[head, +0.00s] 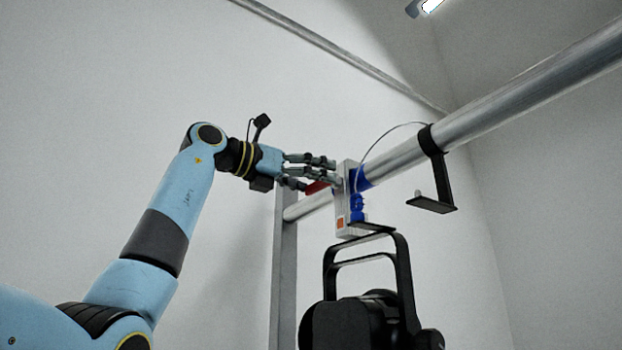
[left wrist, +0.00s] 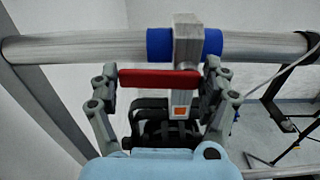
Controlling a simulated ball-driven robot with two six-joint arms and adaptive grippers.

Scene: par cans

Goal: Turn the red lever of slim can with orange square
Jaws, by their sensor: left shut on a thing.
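The red lever (head: 316,187) sticks out from the grey clamp block (head: 344,196), which carries a small orange square (head: 340,223). The black can (head: 350,325) hangs by its yoke below this clamp. In the left wrist view, the red lever (left wrist: 150,78) lies roughly level across the front of the clamp, with the orange square (left wrist: 179,111) below it. My left gripper (head: 320,174) is at the lever. Its fingers in the wrist view (left wrist: 160,76) stand on both sides, shut on the red lever. My right gripper is out of view.
A metal bar (head: 480,124) runs through the clamp, with blue pads (left wrist: 160,43) around it. A black hook (head: 437,180) hangs from the bar to the right, with a thin cable (head: 385,137) beside it. A grey upright (head: 285,270) stands behind.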

